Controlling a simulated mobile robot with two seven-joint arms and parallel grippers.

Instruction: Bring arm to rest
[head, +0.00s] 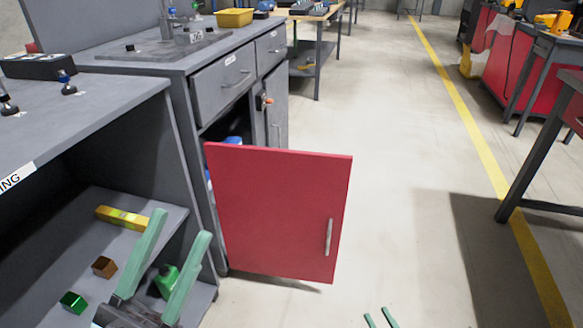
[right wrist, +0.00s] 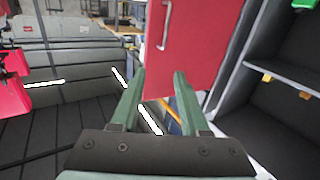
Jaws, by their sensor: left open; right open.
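My left gripper (head: 179,227) is open in the head view, its green fingers pointing up and away in front of the open lower shelf. No object shows held between its fingers. My right gripper (head: 378,316) shows only as two green fingertips at the bottom edge of the head view, over the floor. In the right wrist view my right gripper (right wrist: 159,74) is open and empty, with the red door (right wrist: 185,45) beyond its fingers. The red cabinet door (head: 280,210) stands swung open in the head view.
A shelf (head: 180,205) holds a yellow box (head: 122,217), a brown block (head: 104,267), a green block (head: 73,302) and a green item (head: 165,281), partly hidden by my left fingers. Grey drawers (head: 223,80) stand behind. Floor (head: 400,180) right of the door is clear.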

